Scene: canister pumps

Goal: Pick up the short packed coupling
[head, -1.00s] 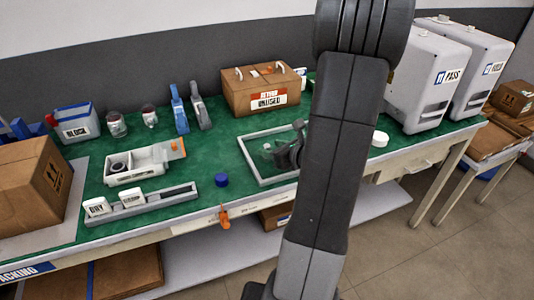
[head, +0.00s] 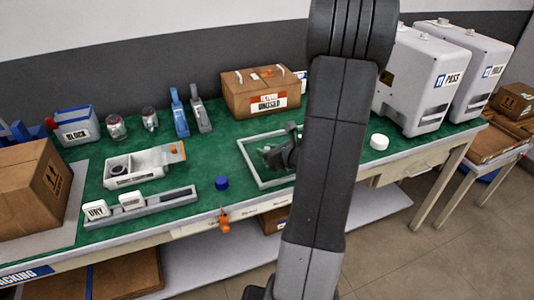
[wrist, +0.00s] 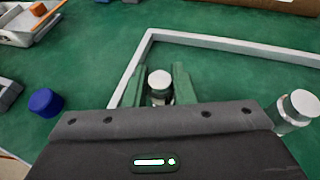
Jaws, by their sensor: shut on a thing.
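In the wrist view, a short coupling (wrist: 160,83) with a pale round top stands upright between the two green fingers of my gripper (wrist: 161,90). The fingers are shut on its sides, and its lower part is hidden. A second pale-topped fitting (wrist: 296,108) stands to the right, partly behind my gripper body. In the head view my gripper (head: 275,160) is low over the white frame (head: 241,155) on the green bench. My arm hides the frame's right part, and the held coupling is too small to make out there.
A blue cap (head: 222,183) lies left of the frame. A grey rail (head: 175,200) and a grey fixture (head: 137,168) are farther left. A brown case (head: 262,92) stands behind. A white disc (head: 379,142) and the PASS machine (head: 425,85) are on the right.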

